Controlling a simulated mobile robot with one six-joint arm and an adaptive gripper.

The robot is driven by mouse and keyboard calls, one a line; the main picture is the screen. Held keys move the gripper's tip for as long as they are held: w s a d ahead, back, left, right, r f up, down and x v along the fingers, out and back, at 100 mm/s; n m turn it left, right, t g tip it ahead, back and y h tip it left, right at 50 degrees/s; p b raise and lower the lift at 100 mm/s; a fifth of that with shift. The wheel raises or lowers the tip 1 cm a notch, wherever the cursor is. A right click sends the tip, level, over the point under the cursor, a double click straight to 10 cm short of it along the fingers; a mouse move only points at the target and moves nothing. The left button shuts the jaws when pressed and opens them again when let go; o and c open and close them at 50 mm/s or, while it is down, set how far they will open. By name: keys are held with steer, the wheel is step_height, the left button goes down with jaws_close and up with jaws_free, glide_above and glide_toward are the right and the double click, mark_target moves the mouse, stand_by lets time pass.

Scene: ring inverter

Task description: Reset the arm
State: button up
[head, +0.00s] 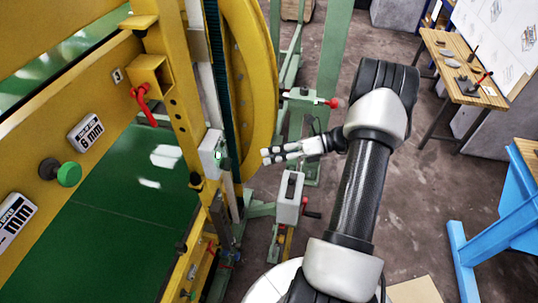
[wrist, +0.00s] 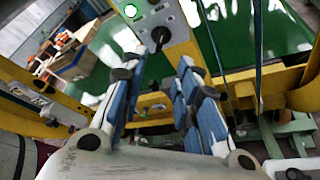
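My gripper (head: 268,156) is stretched out to the left at the end of my arm (head: 362,190) in the head view. It points toward a grey control box with a lit green button (head: 219,155) on the yellow machine, with a visible gap between them in that picture. In the wrist view my gripper (wrist: 160,60) has its two blue-and-white fingers apart, with nothing held between them.
A yellow wheel (head: 255,80) and green posts (head: 330,75) stand close around my gripper. A grey box on a stand (head: 289,197) is just below it. A red handle (head: 144,104) is on the yellow frame. A wooden table (head: 455,65) and blue frame (head: 495,235) are at right.

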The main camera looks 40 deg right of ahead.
stand_by(0.3)
steer(key=s+a+r+n+g+h+b, duration=0.2)
steer(key=a+r+n+g+b, duration=0.15)
steer(key=a+n, duration=0.4)
steer(key=s+a+r+n+g+h+b, duration=0.1)
steer(key=a+r+n+g+b, duration=0.1)
steer(key=a+n+g+b, duration=0.35)
steer(key=s+a+f+n+t+h+b, duration=0.1)
steer(key=s+a+n+h+b, duration=0.3)
steer(key=s+n, duration=0.4)
steer(key=s+a+f+n+t+h+b, duration=0.2)
steer(key=s+a+n, duration=0.5)
steer(key=n, duration=0.6)
steer(key=t+h+b, duration=0.1)
steer(key=h+b, duration=0.1)
steer(key=b, duration=0.1)
steer(key=shift+s+t+h, duration=0.3)
steer(key=shift+s+t, duration=0.1)
steer(key=shift+a, duration=0.15)
